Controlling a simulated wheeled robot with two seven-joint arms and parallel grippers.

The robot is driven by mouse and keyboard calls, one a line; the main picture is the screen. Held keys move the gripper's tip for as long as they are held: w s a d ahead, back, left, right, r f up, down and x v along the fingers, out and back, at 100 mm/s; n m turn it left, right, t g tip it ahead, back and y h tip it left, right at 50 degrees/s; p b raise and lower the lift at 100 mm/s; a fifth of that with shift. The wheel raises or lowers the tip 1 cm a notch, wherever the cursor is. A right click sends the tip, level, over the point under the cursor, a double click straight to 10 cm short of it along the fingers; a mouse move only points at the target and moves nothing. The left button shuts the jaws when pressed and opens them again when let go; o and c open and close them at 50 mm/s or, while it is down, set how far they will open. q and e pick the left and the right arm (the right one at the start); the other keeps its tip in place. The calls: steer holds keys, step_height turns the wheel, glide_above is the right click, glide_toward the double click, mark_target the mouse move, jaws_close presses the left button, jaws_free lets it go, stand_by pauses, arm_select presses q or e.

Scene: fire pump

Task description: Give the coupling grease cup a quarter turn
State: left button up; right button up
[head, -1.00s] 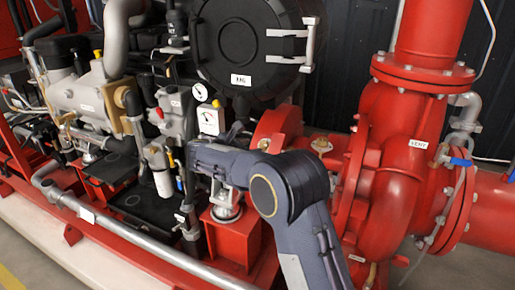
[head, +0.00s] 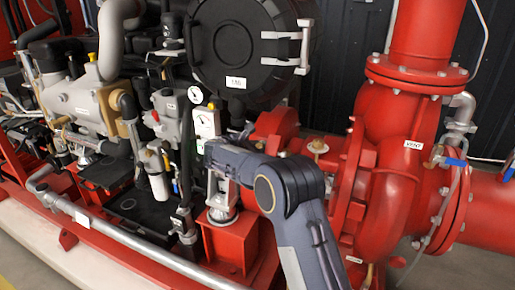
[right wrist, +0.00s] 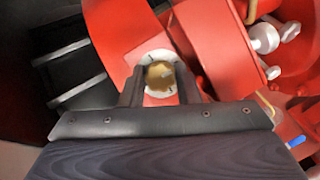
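In the right wrist view the grease cup (right wrist: 160,76) is a small brass-coloured cap in a pale ring with dark marks, set on a red housing. My right gripper (right wrist: 161,70) has its two dark fingers apart, one on each side of the cap. I cannot tell whether they touch it. In the head view my right arm comes up from the bottom and bends left; its fingers are hidden there. My left gripper is not in view.
The red pump casing (head: 391,185) with a pipe fills the right side. A grey engine (head: 85,105) and a round black housing (head: 240,50) stand left and behind. A grey rail (head: 130,235) runs along the front. A blue-handled valve (head: 455,162) is at right.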

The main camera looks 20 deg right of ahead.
steer(key=shift+c, duration=0.5)
steer(key=shift+r, duration=0.1)
steer(key=m+g+p, duration=0.1)
steer(key=m, duration=0.1)
steer(key=m+g+p, duration=0.1)
steer(key=m+p, duration=0.1)
steer(key=shift+w+r, duration=0.1)
steer(key=shift+r, duration=0.1)
steer(key=m+g+p, duration=0.1)
steer(key=m+p, duration=0.1)
steer(key=m, duration=0.1)
steer(key=m+g+p, duration=0.1)
steer(key=m+p, duration=0.2)
steer(key=shift+w+y, duration=0.1)
steer(key=shift+y, duration=0.2)
steer(key=m+g+y+p, duration=0.1)
steer(key=m+p, duration=0.2)
steer(key=m, duration=0.1)
steer(key=shift+r+m, duration=0.1)
steer(key=shift+m, duration=0.2)
steer(key=shift+d+m+g+y+p, duration=0.1)
steer(key=shift+m+g+y+p, duration=0.1)
steer(key=shift+m+y+p, duration=0.55)
steer(key=shift+m+g+y+p, duration=0.25)
steer(key=shift+m+p, duration=0.15)
steer(key=shift+m, duration=0.75)
steer(key=shift+f, duration=0.2)
